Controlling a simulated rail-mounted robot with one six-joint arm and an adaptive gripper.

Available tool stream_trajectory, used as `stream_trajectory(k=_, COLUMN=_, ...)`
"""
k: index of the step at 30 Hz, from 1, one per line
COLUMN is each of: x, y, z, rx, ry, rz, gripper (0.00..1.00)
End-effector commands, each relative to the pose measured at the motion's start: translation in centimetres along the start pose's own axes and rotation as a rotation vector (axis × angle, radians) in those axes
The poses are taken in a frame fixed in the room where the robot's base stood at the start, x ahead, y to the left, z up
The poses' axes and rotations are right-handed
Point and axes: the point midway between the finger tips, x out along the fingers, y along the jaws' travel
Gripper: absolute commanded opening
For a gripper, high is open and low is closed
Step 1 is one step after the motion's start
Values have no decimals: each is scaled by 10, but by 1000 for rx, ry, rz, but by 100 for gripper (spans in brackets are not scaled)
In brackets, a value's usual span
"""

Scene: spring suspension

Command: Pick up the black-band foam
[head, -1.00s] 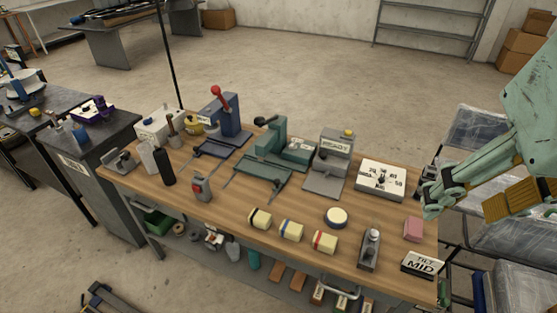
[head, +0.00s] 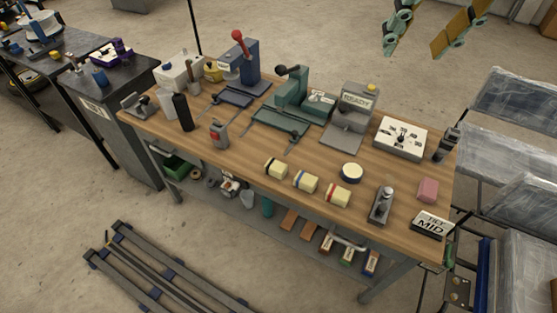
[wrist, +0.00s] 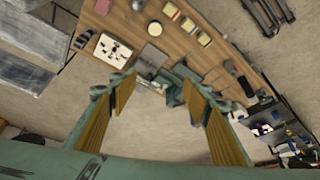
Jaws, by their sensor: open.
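The black-band foam (head: 276,168) is a cream block with a black band. It lies near the front edge of the wooden table (head: 240,170), leftmost of three similar blocks. In the wrist view it appears to be the block (wrist: 204,38) lowest in the row, its band hard to make out. My gripper (head: 427,50) is open and empty, high at the top right of the head view, well apart from the foam. The wrist view shows its ochre-padded fingers (wrist: 160,88) spread, with the table beyond them.
A blue-band block (head: 306,182) and a red-band block (head: 338,195) lie right of the foam. A round cream disc (head: 351,173) is behind them. A green press (head: 290,100) and a grey READY stand (head: 352,118) stand behind. A red-and-grey switch (head: 219,134) is to the left.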

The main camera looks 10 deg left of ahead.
Motion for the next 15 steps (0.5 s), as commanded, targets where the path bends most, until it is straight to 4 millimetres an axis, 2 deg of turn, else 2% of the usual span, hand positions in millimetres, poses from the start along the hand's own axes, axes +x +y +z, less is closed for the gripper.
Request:
stream_trajectory(k=3, x=12, y=-9, z=-28, rx=-25, ry=8, rz=-12, gripper=44)
stream_trajectory(k=15, x=54, y=-46, z=-113, rx=-100, ry=45, rz=-52, gripper=44)
